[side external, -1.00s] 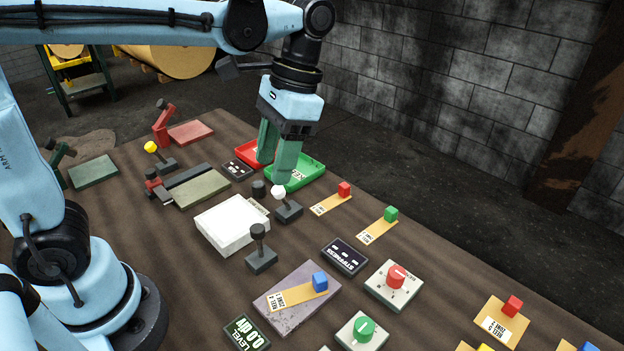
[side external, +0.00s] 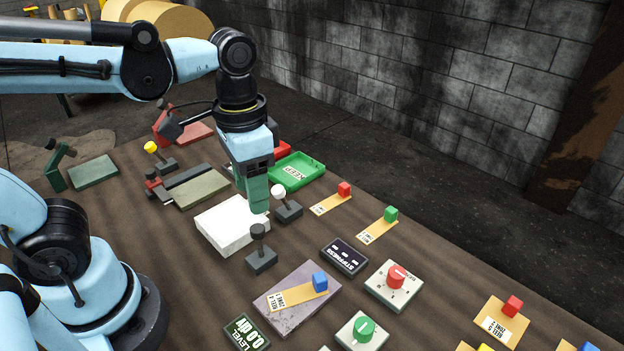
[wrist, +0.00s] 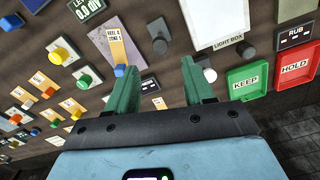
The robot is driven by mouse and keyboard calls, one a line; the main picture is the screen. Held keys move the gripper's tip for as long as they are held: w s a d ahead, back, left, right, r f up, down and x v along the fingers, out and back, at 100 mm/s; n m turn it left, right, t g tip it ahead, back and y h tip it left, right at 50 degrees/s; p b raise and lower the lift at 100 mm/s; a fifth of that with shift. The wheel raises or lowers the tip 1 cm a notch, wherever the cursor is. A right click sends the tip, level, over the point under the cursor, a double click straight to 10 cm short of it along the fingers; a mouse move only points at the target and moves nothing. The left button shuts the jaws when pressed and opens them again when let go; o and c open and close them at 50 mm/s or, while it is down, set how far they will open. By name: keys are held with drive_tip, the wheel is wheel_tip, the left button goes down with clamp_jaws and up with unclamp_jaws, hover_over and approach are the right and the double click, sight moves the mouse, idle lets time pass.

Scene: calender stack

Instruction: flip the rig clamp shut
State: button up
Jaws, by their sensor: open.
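No clamp in view carries a readable rig label. At the left of the side view stand a green lever clamp (side external: 57,165) and a red lever clamp (side external: 163,124), both with raised handles. Between them and the light box, a dark bar with a red handle (side external: 152,184) lies beside an olive plate (side external: 203,188). I cannot tell which is the rig clamp. My gripper (side external: 257,208) points down near the right edge of the white light box, well right of these clamps. In the wrist view my gripper (wrist: 162,68) is open and empty; no clamp shows there.
Beside my gripper are the light box (side external: 228,230), a white-knobbed lever (side external: 281,197) and a dark-knobbed lever (side external: 260,245). The green KEEP tray (side external: 308,180) is behind it. A yellow-knobbed lever (side external: 157,152) stands near the red clamp.

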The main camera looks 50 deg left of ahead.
sight(257, 228)
drive_tip(key=shift+f, duration=3.8)
clamp_jaws()
